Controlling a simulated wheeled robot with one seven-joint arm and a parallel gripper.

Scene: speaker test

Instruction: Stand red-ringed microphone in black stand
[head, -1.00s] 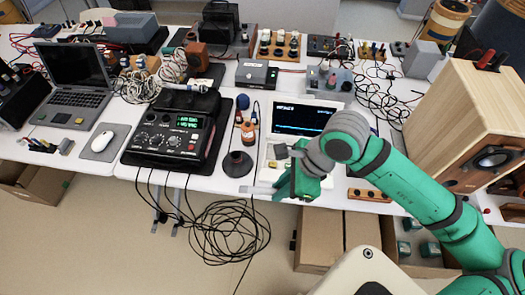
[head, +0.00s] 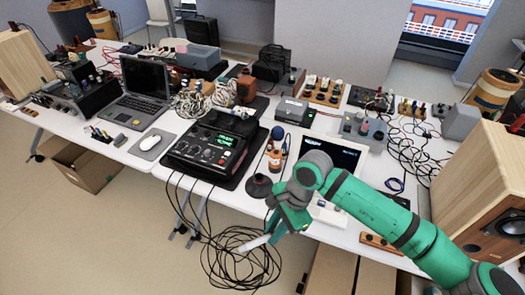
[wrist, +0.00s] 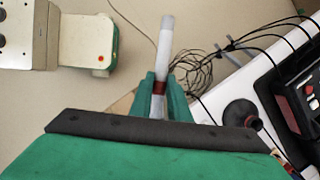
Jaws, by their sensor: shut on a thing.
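The microphone (wrist: 165,45) is pale grey-white with a red ring, which shows between the fingers in the wrist view. My gripper (wrist: 162,84) is shut on it. In the head view my gripper (head: 283,220) is at the table's front edge, and the pale microphone (head: 256,242) points out over the floor, down to the left. The black stand (head: 259,186) has a round base and stands on the table near the front edge, just left of my gripper and apart from it. It also shows in the wrist view (wrist: 240,113), right of the microphone.
A black mixer (head: 213,152) is left of the stand. An open white device with a screen (head: 330,160) is behind my arm. Black cables (head: 240,258) hang to the floor below. A wooden speaker (head: 485,190) is at the right.

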